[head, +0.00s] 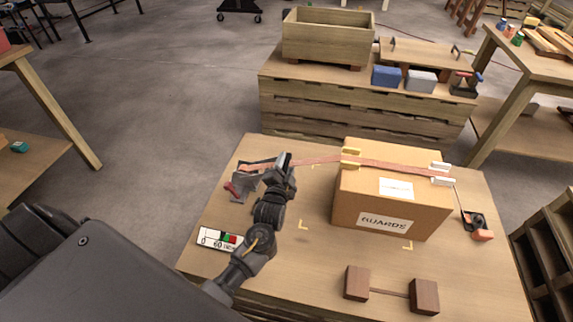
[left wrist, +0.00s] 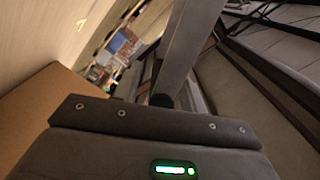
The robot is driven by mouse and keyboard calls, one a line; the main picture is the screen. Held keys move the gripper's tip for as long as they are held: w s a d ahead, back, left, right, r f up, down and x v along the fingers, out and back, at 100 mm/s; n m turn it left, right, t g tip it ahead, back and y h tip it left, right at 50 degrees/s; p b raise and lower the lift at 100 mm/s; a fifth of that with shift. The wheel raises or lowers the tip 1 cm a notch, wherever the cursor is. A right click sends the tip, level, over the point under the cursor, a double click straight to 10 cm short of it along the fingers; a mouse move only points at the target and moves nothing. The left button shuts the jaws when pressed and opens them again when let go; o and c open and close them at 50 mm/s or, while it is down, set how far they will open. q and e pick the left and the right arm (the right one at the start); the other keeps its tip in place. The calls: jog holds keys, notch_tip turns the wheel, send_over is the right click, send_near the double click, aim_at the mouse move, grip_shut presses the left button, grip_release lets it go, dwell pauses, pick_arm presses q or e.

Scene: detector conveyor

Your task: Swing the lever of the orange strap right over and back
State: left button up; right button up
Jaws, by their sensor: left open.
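The orange strap (head: 398,166) runs over the top of the cardboard box (head: 375,208) and off its left side to a grey ratchet piece (head: 243,182) with a red part at the left of the table. Which part of it is the lever is hard to make out. My left gripper (head: 283,162) stands beside the strap's left stretch, just right of the ratchet, and hides part of it. It is open, with nothing seen between its fingers. In the left wrist view one dark finger (left wrist: 180,50) fills the middle; the lever cannot be made out there. My right gripper is not in view.
A gauge plate (head: 219,239) lies at the table's left front. Two joined wooden blocks (head: 357,283) lie at the front right. A black and orange device (head: 477,225) stands right of the box. Yellow and white corner guards sit under the strap. A wooden crate (head: 327,37) stands behind.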

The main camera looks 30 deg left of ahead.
pick_arm(q)
jog(key=shift+w, duration=0.2)
grip_shut()
jog(key=shift+w+r, duration=0.1)
